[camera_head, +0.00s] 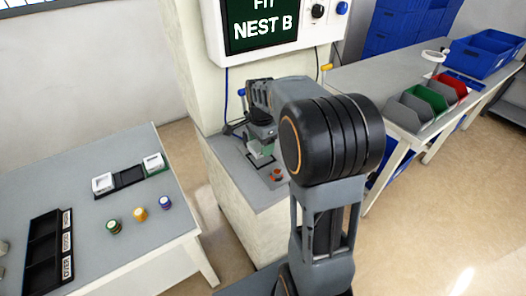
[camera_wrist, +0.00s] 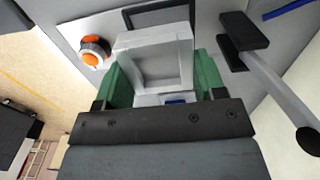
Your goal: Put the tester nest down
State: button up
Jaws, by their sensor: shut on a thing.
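My gripper (camera_wrist: 163,85) is shut on the tester nest (camera_wrist: 155,60), a pale grey-white square block with a shallow square hollow. Green pieces flank it at both sides in the wrist view. In the head view the nest (camera_head: 262,155) shows small and pale below my wrist, over the grey top of the tester stand (camera_head: 232,158). A black-outlined seat (camera_wrist: 160,12) shows partly beyond the nest in the wrist view. I cannot tell whether the nest touches the top. A screen (camera_head: 262,22) above reads "FIT NEST B".
An orange knob (camera_wrist: 92,52) and a black-handled lever (camera_wrist: 243,40) flank the nest. The left table (camera_head: 75,185) holds two pale nests (camera_head: 103,182) (camera_head: 153,163) with a dark gap between them, several coloured caps (camera_head: 139,214) and a black tray (camera_head: 48,250). Bins (camera_head: 428,97) stand right.

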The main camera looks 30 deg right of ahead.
jog(key=shift+w+d+f, duration=0.15)
jog(key=shift+d+f, duration=0.1)
jog(key=shift+f, duration=0.15)
jog(key=shift+w+d+f+b, duration=0.1)
jog(key=shift+f+b, duration=0.25)
jog(key=shift+f, duration=1.25)
jog(key=shift+f, duration=0.2)
jog(key=o, duration=1)
